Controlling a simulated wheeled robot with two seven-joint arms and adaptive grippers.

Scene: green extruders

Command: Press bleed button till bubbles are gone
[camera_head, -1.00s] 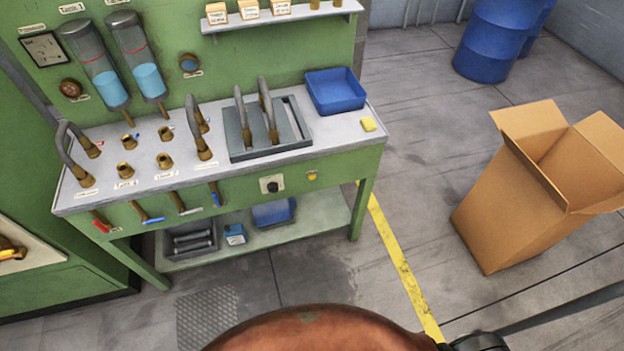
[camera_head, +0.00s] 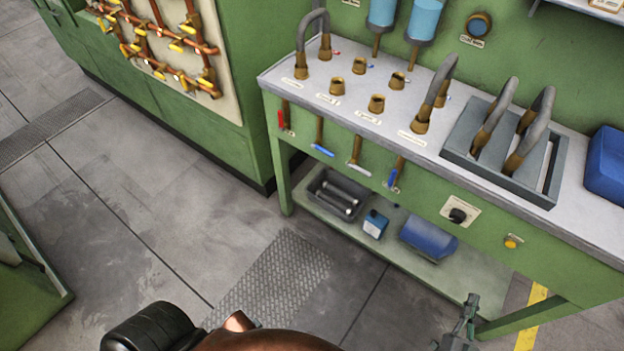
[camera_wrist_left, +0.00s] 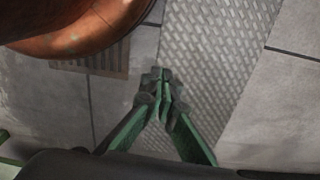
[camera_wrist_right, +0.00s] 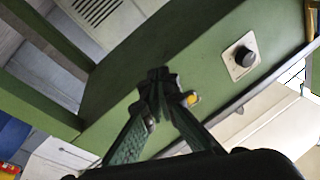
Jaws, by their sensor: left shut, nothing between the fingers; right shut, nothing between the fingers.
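A small yellow button (camera_head: 512,242) sits on the green bench's front panel, right of a black knob (camera_head: 458,215). In the right wrist view, the yellow button (camera_wrist_right: 192,98) shows just right of my right gripper (camera_wrist_right: 160,76), whose fingers are shut and empty. In the head view, my right gripper (camera_head: 471,302) is low in front of the bench. My left gripper (camera_wrist_left: 160,76) is shut and empty above the floor. Two tanks with blue liquid (camera_head: 424,18) show only their lower parts; I cannot make out bubbles. A round fitting (camera_head: 480,24) with an unreadable label is on the back panel.
The bench top (camera_head: 345,110) carries hoses, brass fittings and a grey tray (camera_head: 480,165). Coloured levers (camera_head: 322,138) hang along its front. A pipe board (camera_head: 165,50) is at the left. The floor before the bench is clear.

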